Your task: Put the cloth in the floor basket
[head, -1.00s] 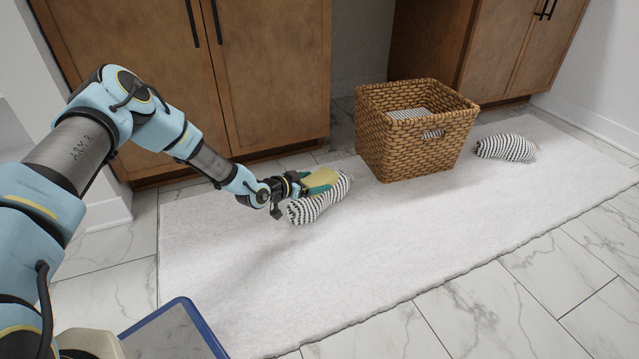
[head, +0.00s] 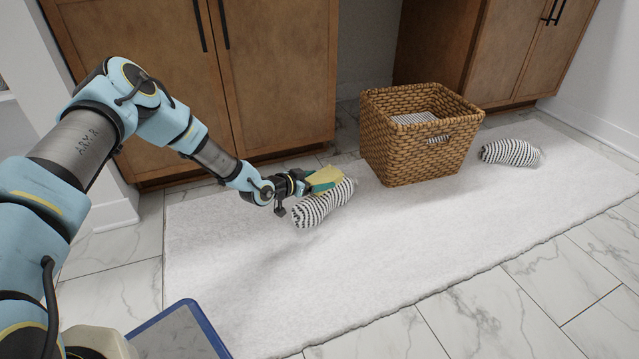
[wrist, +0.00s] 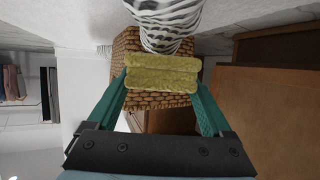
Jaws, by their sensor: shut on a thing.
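A rolled black-and-white striped cloth (head: 322,204) is at the left part of the white mat, left of the basket. My gripper (head: 326,178) is shut on its upper side; the yellow pads and green fingers show beside it. I cannot tell whether the cloth still touches the mat. In the wrist view the cloth (wrist: 168,22) sticks out beyond the yellow pads of my gripper (wrist: 162,74). The woven floor basket (head: 415,155) stands upright on the mat, with a striped cloth (head: 412,118) inside. In the wrist view the basket (wrist: 128,42) is partly hidden behind the pads and cloth.
Another rolled striped cloth (head: 510,152) lies on the mat (head: 400,240) right of the basket. Wooden cabinets (head: 270,70) stand close behind my gripper, and another cabinet (head: 510,50) is behind the basket. The mat in front of the basket is clear.

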